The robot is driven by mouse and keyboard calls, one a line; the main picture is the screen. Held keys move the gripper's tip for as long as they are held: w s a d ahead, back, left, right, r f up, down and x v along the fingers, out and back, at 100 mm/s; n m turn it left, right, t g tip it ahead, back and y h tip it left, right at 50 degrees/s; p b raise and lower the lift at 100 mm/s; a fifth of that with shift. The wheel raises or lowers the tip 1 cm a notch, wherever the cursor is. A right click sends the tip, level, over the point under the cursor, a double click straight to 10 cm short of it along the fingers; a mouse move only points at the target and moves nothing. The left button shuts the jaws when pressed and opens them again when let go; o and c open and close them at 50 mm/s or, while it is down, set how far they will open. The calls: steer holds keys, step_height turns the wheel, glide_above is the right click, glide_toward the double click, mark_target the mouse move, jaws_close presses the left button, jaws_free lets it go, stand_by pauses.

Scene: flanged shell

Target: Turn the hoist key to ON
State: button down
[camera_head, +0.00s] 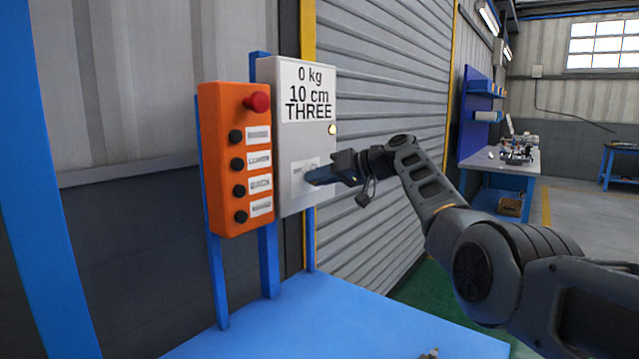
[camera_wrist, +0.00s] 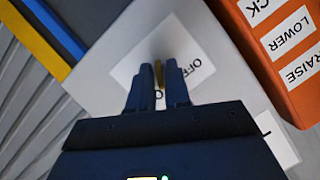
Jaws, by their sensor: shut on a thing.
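The grey hoist box (camera_head: 310,145) stands upright on a blue post and carries a white label at its lower front. My gripper (camera_head: 312,179) reaches this label from the right. In the wrist view my gripper (camera_wrist: 158,75) is shut on the small brass-coloured hoist key (camera_wrist: 158,72), which stands out from the label plate (camera_wrist: 190,45). The key's exact angle is hard to tell. In the head view the key is hidden by my gripper.
An orange control box (camera_head: 235,160) with a red knob (camera_head: 257,102) and several black buttons is close on the left. A blue table (camera_head: 340,325) lies below. A grey roller shutter (camera_head: 385,80) stands behind. A workbench (camera_head: 515,160) is far right.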

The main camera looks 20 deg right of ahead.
steer(key=shift+a+f+m+y+b, duration=0.15)
steer(key=shift+m+y+b, duration=0.35)
steer(key=shift+m+b, duration=0.3)
steer(key=c, duration=1.3)
jaws_free()
steer(key=shift+w+a+g, duration=0.1)
steer(key=shift+g, duration=0.2)
steer(key=shift+b+v, duration=0.3)
steer(key=shift+v, duration=3.65)
steer(key=shift+f, duration=0.1)
